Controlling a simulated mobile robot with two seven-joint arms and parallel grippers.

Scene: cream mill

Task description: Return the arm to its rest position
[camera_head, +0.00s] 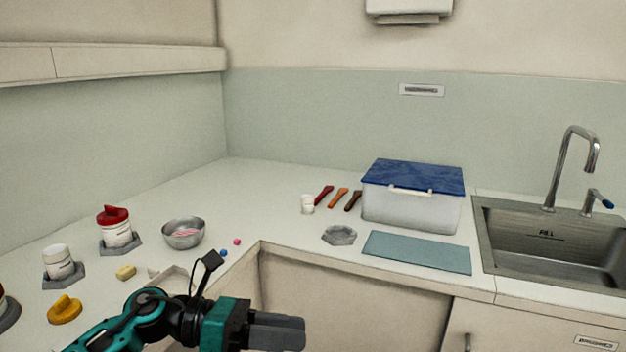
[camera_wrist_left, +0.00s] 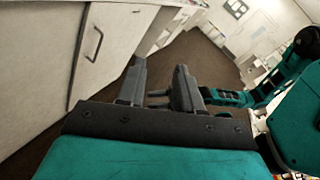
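My left gripper (camera_head: 290,333) is at the bottom of the head view, in front of the counter's inner corner, and points right. It holds nothing that I can see. In the left wrist view its two grey fingers stand apart with a gap between them (camera_wrist_left: 160,82), and the floor shows past them.
The counter (camera_head: 290,225) holds a metal bowl (camera_head: 183,234), a red-lidded jar (camera_head: 116,228), a white jar (camera_head: 58,262), a yellow lid (camera_head: 65,309), a blue-lidded bin (camera_head: 411,208) and a teal mat (camera_head: 418,253). A sink (camera_head: 486,235) is at right. Cabinet doors (camera_wrist_left: 97,50) stand near the gripper.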

